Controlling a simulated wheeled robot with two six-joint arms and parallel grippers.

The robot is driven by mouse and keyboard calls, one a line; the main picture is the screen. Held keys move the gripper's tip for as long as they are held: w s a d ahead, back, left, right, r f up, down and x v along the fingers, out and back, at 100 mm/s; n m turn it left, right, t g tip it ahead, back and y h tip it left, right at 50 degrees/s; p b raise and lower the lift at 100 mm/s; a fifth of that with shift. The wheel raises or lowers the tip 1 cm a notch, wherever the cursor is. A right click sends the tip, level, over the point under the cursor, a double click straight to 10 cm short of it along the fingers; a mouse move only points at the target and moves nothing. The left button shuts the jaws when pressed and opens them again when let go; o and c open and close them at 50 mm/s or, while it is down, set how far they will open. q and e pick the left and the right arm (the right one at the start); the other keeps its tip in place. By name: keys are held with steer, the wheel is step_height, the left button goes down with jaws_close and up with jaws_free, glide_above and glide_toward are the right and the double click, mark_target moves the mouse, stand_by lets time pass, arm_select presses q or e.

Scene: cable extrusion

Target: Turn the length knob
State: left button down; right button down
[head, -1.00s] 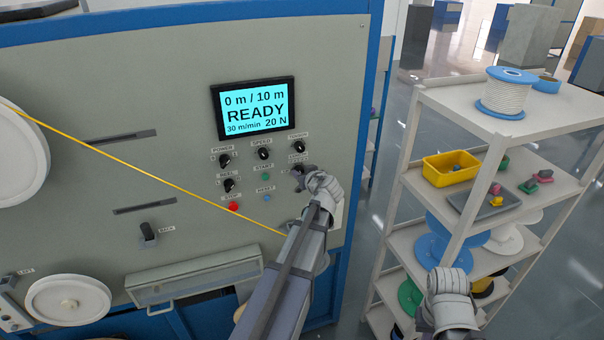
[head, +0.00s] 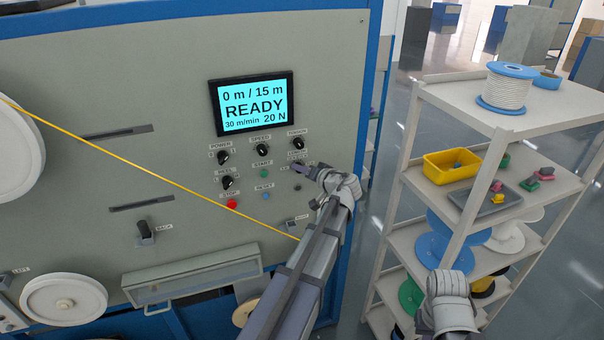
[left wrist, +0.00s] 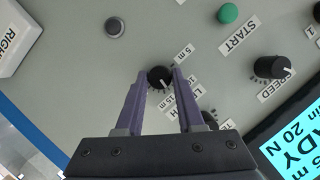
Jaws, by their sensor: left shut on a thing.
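The length knob (left wrist: 160,77) is a small black round knob on the grey panel, with 5 m, 10 m and 15 m labels beside it in the left wrist view. My left gripper (left wrist: 157,80) has its two purple fingers on either side of the knob and is shut on it. The display (head: 253,105) reads 0 m / 15 m, READY, 30 m/min, 20 N. My right gripper does not show; only part of that arm is at the lower right.
The green start button (head: 264,173), blue reset button (head: 266,196) and red button (head: 231,204) are nearby. A yellow cable (head: 150,171) crosses the panel. A shelf rack (head: 480,119) stands on the right.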

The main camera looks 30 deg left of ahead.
arm_select(q)
steer(key=shift+d+f+m+g+y+b, duration=0.15)
steer(key=shift+m+g+y+b, duration=0.25)
steer(key=shift+m+y+b, duration=0.55)
steer(key=shift+m, duration=0.65)
steer(key=c, duration=0.5)
jaws_free()
steer(key=p+v, duration=0.1)
steer(key=v, duration=0.6)
steer(key=shift+s+d+r, duration=0.1)
steer(key=shift+d+r, duration=0.1)
steer(key=shift+d, duration=0.05)
